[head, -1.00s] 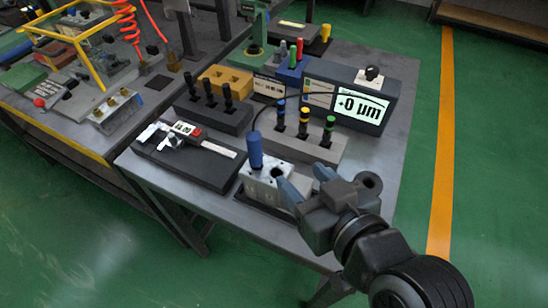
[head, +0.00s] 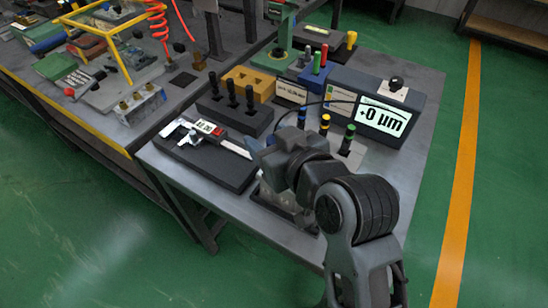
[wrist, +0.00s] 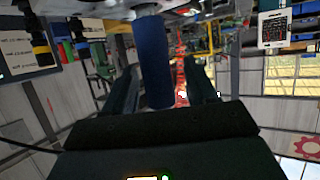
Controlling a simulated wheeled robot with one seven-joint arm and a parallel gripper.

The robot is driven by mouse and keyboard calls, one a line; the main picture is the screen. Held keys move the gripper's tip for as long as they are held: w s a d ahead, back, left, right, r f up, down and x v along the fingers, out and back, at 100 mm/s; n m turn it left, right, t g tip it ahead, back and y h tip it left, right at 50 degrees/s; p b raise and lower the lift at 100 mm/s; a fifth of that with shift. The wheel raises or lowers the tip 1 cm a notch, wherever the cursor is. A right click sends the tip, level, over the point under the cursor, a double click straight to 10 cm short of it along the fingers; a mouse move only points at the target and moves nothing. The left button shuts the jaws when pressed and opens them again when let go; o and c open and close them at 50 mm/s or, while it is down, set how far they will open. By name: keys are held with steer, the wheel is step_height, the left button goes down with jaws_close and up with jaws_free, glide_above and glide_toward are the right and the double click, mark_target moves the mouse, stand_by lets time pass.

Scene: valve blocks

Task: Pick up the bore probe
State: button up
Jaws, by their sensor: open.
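The bore probe's blue cylindrical handle (wrist: 156,62) stands between the two fingers of my gripper (wrist: 162,74) in the wrist view. The fingers are apart on either side of it, with a gap visible on the right. In the head view my gripper (head: 264,152) is over the metal valve block (head: 290,212) near the table's front edge. My wrist and arm hide the probe there and cover most of the block.
A readout box showing "+0 µm" (head: 378,112) stands behind on the table. Yellow- and green-banded probes (head: 348,139) stand in a grey rack beside my arm. A caliper (head: 204,132) lies on a dark pad to the left. Black-handled gauges (head: 232,96) stand behind it.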

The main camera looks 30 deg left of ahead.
steer(key=shift+w+a+f, duration=0.1)
steer(key=shift+a, duration=0.05)
steer(key=shift+c, duration=0.5)
jaws_close()
